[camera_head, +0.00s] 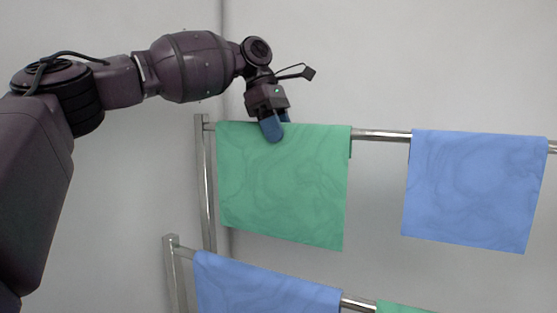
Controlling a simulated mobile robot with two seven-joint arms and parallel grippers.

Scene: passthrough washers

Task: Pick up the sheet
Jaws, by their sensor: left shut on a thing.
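A green sheet (283,190) hangs over the upper rail of a metal rack, at the middle of the head view. My left gripper (274,130) comes down from above at the sheet's top edge, left of its middle. Its blue fingertips are shut on the sheet at the rail, one in front and the other partly hidden behind. The sheet hangs flat over the rail. My right gripper is not in view.
A blue sheet (474,192) hangs to the right on the same upper rail (382,135). Another blue sheet (262,287) and a green one (400,308) hang on the lower rail (357,304). A plain wall (430,60) stands close behind the rack.

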